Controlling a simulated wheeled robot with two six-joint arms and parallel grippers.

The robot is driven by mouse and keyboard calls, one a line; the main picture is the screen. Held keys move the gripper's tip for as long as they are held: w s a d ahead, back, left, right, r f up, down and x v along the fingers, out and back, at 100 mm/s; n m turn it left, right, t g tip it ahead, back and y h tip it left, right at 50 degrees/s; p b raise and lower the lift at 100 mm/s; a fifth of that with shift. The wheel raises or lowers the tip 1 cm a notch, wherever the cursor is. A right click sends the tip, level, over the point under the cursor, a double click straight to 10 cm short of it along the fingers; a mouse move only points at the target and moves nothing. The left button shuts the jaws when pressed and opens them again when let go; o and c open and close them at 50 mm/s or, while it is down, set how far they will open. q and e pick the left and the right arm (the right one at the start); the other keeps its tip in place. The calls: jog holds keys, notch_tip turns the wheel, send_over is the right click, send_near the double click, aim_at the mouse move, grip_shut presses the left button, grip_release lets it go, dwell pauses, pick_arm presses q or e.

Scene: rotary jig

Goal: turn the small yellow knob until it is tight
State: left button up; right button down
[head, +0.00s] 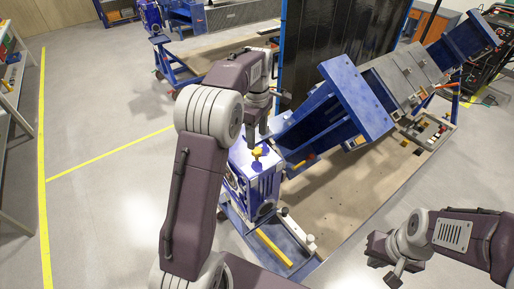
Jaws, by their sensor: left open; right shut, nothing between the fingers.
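The small yellow knob (257,152) is on top of the blue box-shaped unit (262,186) near the middle of the head view. My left gripper (257,136) points down just above the knob, with its fingers open. Whether the fingertips touch the knob or reach around it is too small to tell. My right gripper (391,281) is shut and empty at the lower right, well away from the knob.
A large blue rotary jig (355,95) stands tilted right of the unit, close to my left gripper. A dark screen (335,50) stands behind it. A yellow bar (274,247) lies on the blue base below. The grey floor at left is clear.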

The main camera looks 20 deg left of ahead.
aim_at(257, 150)
pick_arm(q)
notch_tip(257, 150, down, 6)
jog(key=shift+f+p, duration=0.15)
jog(key=shift+p, duration=0.4)
grip_shut()
